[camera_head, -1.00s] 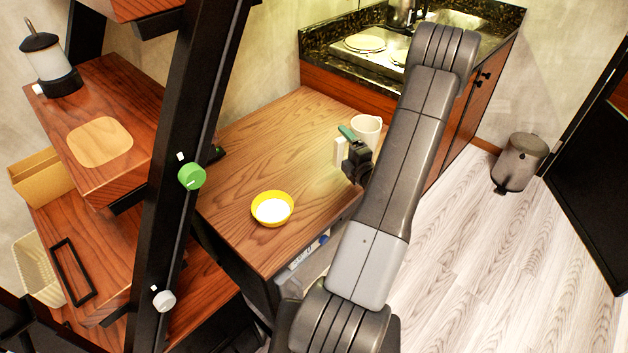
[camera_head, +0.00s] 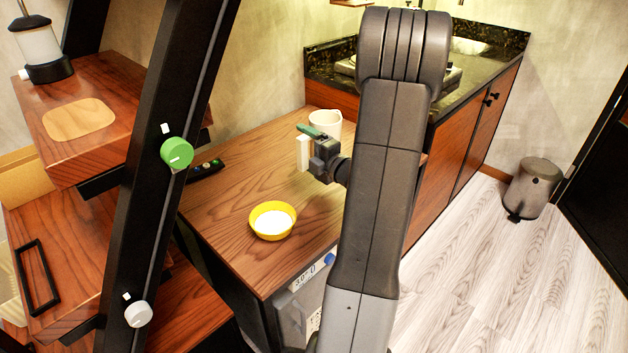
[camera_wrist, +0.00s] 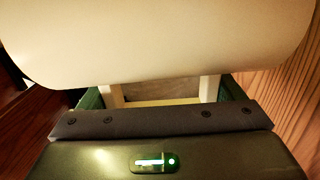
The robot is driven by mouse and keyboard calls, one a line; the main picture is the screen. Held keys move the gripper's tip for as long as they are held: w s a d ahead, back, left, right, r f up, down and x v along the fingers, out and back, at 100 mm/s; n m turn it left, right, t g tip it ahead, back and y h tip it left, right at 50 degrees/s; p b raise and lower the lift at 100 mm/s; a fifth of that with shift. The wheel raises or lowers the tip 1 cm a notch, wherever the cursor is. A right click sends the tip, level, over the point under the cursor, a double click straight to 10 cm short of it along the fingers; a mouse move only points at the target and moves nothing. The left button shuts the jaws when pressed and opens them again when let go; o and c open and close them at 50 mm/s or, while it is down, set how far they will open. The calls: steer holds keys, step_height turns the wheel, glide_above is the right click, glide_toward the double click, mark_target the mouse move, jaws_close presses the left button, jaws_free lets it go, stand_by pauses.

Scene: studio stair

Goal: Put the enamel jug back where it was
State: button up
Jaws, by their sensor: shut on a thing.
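The cream enamel jug (camera_head: 325,122) is at the far end of the wooden table (camera_head: 225,215), partly behind my gripper. My gripper (camera_head: 308,143) is shut on the jug, at its near side. In the wrist view the jug's pale body (camera_wrist: 165,40) fills the top, and a pale part of it shows between my green-sided fingers (camera_wrist: 160,95). The jug looks upright. I cannot tell whether its base touches the table.
A yellow bowl (camera_head: 272,220) with white contents stands on the table, with a dark remote (camera_head: 205,169) at its left edge. A shelf at left holds a lantern (camera_head: 42,50) and a pale rounded mat (camera_head: 79,118). Beyond is a dark counter (camera_head: 480,65); a bin (camera_head: 532,188) stands at right.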

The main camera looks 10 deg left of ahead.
step_height(320, 180, down, 7)
steer(key=shift+f+b, duration=0.1)
steer(key=shift+b, duration=0.55)
steer(key=o, duration=1.3)
steer(key=shift+f, duration=0.1)
steer(key=shift+c, duration=0.2)
steer(key=shift+r, duration=0.2)
steer(key=v, duration=1.2)
steer(key=shift+d+f, duration=0.1)
